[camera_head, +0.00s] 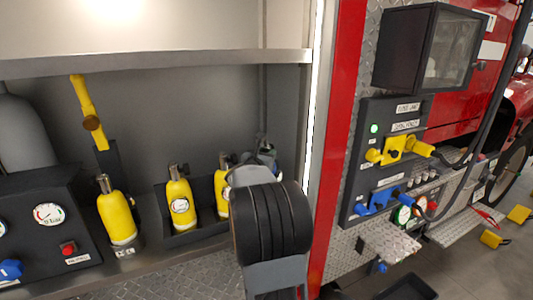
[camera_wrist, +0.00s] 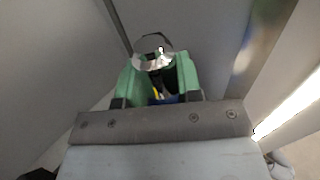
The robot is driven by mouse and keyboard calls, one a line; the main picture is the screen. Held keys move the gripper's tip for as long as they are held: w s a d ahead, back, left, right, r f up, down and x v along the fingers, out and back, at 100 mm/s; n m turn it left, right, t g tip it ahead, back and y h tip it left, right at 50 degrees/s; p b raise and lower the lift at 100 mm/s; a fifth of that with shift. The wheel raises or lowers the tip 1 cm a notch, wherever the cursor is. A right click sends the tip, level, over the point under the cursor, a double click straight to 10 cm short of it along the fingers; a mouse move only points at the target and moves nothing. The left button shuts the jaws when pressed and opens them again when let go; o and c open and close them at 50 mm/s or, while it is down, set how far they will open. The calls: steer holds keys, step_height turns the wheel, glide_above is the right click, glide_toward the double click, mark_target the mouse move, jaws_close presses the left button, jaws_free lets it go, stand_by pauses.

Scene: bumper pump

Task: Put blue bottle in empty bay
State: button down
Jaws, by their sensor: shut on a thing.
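In the wrist view, my gripper (camera_wrist: 157,76) has its green fingers closed around the neck of a bottle. The shiny metal valve top (camera_wrist: 154,58) sticks out between the fingertips, and a little blue of the blue bottle (camera_wrist: 163,101) shows between them. In the head view, my dark wrist hides most of the gripper and the bottle at the right end of the shelf. No empty bay can be made out; that end of the row is covered by my wrist.
Yellow bottles stand upright in the row: one at left (camera_head: 117,218), one in the middle (camera_head: 180,204), one partly hidden (camera_head: 221,190). The upper shelf edge (camera_head: 150,65) runs above. A red post (camera_head: 340,130) and control panel (camera_head: 385,160) stand right.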

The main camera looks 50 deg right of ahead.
steer(key=shift+r, duration=0.1)
steer(key=c, duration=0.8)
jaws_free()
